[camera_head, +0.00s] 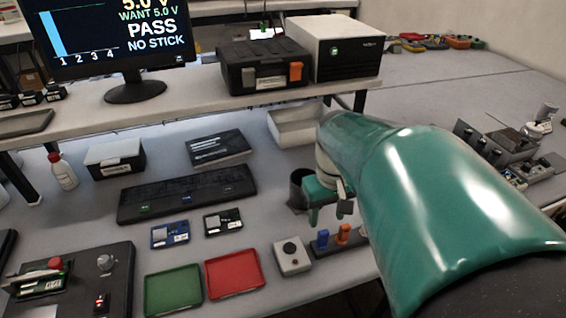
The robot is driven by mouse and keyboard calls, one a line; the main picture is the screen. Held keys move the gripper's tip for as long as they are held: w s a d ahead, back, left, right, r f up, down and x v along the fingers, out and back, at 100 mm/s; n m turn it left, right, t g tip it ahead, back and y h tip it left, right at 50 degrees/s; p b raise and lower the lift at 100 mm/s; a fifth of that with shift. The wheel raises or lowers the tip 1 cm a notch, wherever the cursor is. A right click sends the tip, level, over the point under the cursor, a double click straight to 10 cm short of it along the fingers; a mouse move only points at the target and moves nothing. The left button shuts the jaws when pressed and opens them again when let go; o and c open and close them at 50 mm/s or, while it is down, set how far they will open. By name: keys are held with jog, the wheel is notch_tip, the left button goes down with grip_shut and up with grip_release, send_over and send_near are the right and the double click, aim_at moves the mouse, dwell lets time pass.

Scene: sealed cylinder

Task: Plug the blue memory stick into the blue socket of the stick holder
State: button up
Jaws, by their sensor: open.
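The stick holder (332,250) is a low dark block at the front edge of the bench, partly hidden by my arm on its right. A blue upright piece (322,239), which looks like the blue memory stick, stands at its left end. I cannot tell how deep it sits or see a blue socket clearly. An orange stick (343,233) stands beside it. My gripper (329,208) hangs in the picture just above and behind these sticks, open, with nothing visible between its fingers. A dark round cup (297,188) shows just left of it.
A white button box (291,256) stands left of the holder. A red tray (234,274) and a green tray (172,291) lie further left. A blue board (170,235) and a black board (222,221) lie behind them. The monitor (105,35) reads "PASS" and "NO STICK".

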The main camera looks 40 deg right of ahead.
notch_tip(320, 180, up, 5)
dwell(0.6)
jog(key=a+n+t, duration=0.1)
jog(key=a+t, duration=0.1)
jog(key=a, duration=0.7)
jog(key=w+a+r+n+t, duration=0.1)
jog(key=a+n+t, duration=0.1)
jog(key=a, duration=0.7)
jog(key=shift+w+a+t, duration=0.25)
jog(key=shift+a+t, duration=0.1)
jog(key=shift+t, duration=0.45)
